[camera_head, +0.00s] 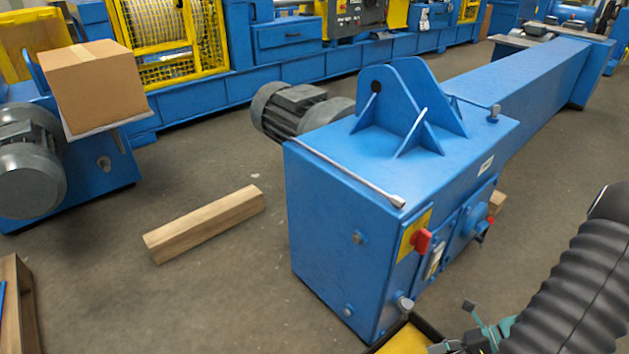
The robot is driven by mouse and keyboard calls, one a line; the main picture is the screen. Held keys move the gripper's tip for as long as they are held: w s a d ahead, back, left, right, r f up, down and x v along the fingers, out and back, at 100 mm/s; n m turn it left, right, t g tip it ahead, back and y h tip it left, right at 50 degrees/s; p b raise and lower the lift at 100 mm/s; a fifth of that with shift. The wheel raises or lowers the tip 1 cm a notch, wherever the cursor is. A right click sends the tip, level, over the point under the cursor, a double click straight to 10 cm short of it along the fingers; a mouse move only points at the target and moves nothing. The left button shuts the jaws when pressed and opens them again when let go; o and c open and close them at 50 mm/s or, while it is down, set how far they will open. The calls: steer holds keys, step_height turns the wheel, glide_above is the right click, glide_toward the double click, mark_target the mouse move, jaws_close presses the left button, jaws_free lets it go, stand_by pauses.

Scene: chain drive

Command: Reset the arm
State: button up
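My arm (575,285), in a black ribbed sleeve, comes in from the right edge and reaches down to the lower right. My gripper (454,327), with grey and teal parts, shows at the bottom edge, partly cut off by the frame. Its two fingertips look spread apart, and nothing shows between them. It is in front of and to the right of the blue machine housing (340,215) in the picture. I cannot tell how far it is from the housing.
A metal rod-like tool (345,172) lies on the housing's top edge. A yellow, dark-rimmed container (405,341) is beside the gripper at the bottom. A wooden beam (204,223) lies on the floor. A cardboard box (95,84) sits at the left. Open floor surrounds the beam.

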step_height(320, 180, up, 17)
steer(key=a+n+g+h, duration=0.25)
steer(key=n+h, duration=0.65)
steer(key=n, duration=1)
steer(key=s+a+r+n+t+h, duration=0.1)
steer(key=a+r+n+t, duration=0.2)
steer(key=a+r, duration=0.3)
steer(key=s+a+r+n+t+h, duration=0.1)
steer(key=a+r+n+t, duration=0.3)
steer(key=r, duration=0.7)
steer(key=shift+a+n+h, duration=0.5)
steer(key=shift+a+n, duration=0.3)
steer(key=shift+a, duration=0.3)
